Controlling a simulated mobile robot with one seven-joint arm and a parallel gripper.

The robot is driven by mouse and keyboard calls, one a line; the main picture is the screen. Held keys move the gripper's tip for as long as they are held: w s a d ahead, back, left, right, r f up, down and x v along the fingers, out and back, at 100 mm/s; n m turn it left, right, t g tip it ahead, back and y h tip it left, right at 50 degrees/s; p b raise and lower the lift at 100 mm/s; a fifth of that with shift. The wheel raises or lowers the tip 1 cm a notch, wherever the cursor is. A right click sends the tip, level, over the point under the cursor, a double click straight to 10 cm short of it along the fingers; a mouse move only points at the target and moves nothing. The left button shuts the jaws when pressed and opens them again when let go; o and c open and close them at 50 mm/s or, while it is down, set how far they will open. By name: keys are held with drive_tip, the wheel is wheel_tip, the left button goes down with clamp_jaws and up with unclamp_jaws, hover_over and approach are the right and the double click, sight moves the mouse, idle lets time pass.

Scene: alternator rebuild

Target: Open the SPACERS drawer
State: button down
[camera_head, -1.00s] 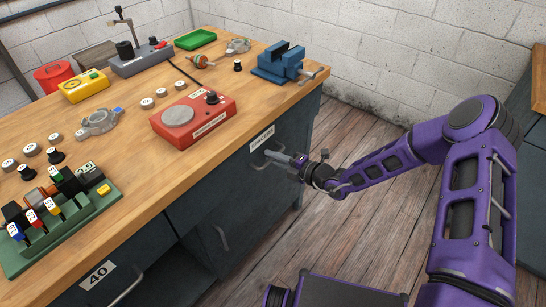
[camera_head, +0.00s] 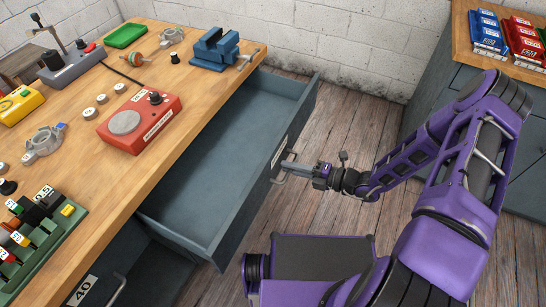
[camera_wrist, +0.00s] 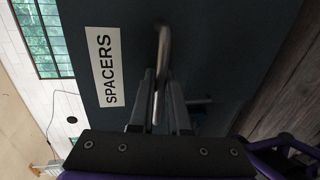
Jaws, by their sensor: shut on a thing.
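The SPACERS drawer (camera_head: 226,163) is pulled well out from under the wooden bench top in the head view. Its grey inside looks empty. My gripper (camera_head: 289,166) is at its front, shut on the drawer handle (camera_head: 276,178). In the wrist view the white SPACERS label (camera_wrist: 104,67) is on the dark drawer front, left of the metal handle (camera_wrist: 162,55). The fingers of my gripper (camera_wrist: 160,100) lie on both sides of the handle.
The bench top (camera_head: 180,90) carries a red device (camera_head: 140,120), a blue vise (camera_head: 214,48) and a green rack (camera_head: 40,235). A drawer labelled 40 (camera_head: 83,290) is at lower left. Another cabinet with blue and red boxes (camera_head: 522,38) stands at right.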

drive_tip(key=shift+v, duration=0.8)
drive_tip(key=shift+f, duration=0.15)
drive_tip(key=c, duration=0.9)
unclamp_jaws()
drive_tip(key=v, duration=1.7)
drive_tip(key=shift+d+p, duration=0.25)
drive_tip(key=shift+p, duration=0.05)
